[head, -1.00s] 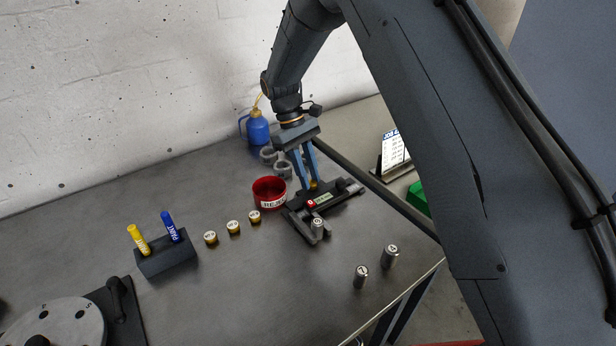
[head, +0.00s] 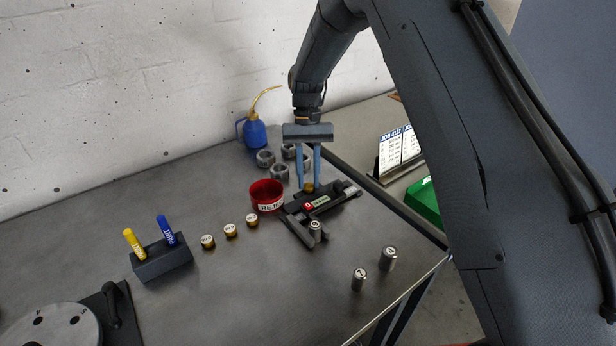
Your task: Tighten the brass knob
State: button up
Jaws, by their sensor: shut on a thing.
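The brass knob (head: 309,187) is small and stands at the back of a dark fixture (head: 292,207) on the bench. My gripper (head: 309,184) points straight down over it. Its two blue fingers are on the left and right of the knob, shut on it, and their tips hide part of its sides. The fixture carries a red button, a small green label and a dark rail reaching to the right. A steel cylinder (head: 315,231) stands at its front arm.
A red reject cup (head: 266,194) stands close left of the fixture. Several grey rings (head: 266,158) and a blue oil can (head: 255,133) are behind. Brass-rimmed caps (head: 230,230), a marker holder (head: 163,262) and two steel cylinders (head: 388,258) stand in front. The bench's front middle is clear.

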jog(key=shift+m, duration=0.3)
jog(key=o, duration=1.1)
jog(key=shift+c, duration=0.2)
jog(key=b+v, duration=0.2)
jog(key=v, duration=0.6)
jog(key=shift+s+f, duration=0.1)
jog(key=shift+s, duration=0.05)
